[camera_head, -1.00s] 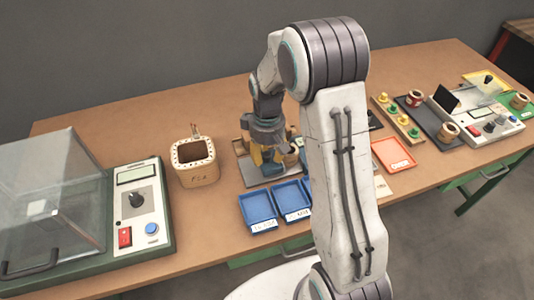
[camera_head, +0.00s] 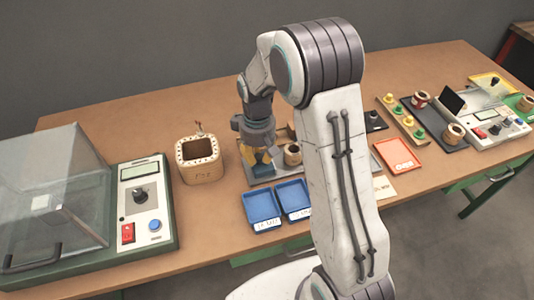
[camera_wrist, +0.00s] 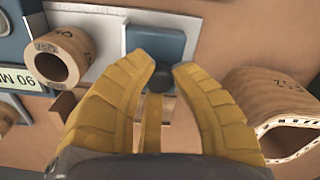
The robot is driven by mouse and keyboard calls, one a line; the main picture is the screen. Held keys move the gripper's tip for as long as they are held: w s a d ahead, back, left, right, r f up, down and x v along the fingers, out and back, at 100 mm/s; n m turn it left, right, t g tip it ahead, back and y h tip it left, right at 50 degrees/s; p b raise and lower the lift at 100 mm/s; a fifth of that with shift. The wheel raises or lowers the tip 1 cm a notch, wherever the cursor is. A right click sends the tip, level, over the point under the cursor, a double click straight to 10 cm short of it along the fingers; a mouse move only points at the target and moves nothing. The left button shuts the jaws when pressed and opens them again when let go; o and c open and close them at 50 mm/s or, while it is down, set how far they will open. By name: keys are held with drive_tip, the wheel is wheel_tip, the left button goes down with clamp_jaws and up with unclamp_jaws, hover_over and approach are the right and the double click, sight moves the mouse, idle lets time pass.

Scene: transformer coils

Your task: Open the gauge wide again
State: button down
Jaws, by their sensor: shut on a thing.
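The gauge shows in the wrist view as a pale metal plate (camera_wrist: 106,58) with a blue-grey block (camera_wrist: 168,42) and a dark round knob (camera_wrist: 161,82). In the head view my gripper (camera_head: 254,158) points down over the grey gauge plate (camera_head: 262,171), and the jaw opening cannot be made out there. A small brown coil (camera_wrist: 62,55) stands at the left of the plate in the wrist view.
A larger wooden-coloured container (camera_head: 200,169) stands left of the gauge. Blue trays (camera_head: 262,207) lie in front of it. A tester with a clear cover (camera_head: 50,200) fills the left end. An orange tray (camera_head: 398,156) and more coils are to the right, beyond my arm.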

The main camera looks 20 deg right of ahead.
sight(259, 156)
drive_tip(key=shift+d+f, duration=0.1)
drive_tip(key=shift+d, duration=0.05)
drive_tip(key=c, duration=1)
unclamp_jaws()
drive_tip(key=shift+c, duration=0.2)
wheel_tip(259, 156, up, 12)
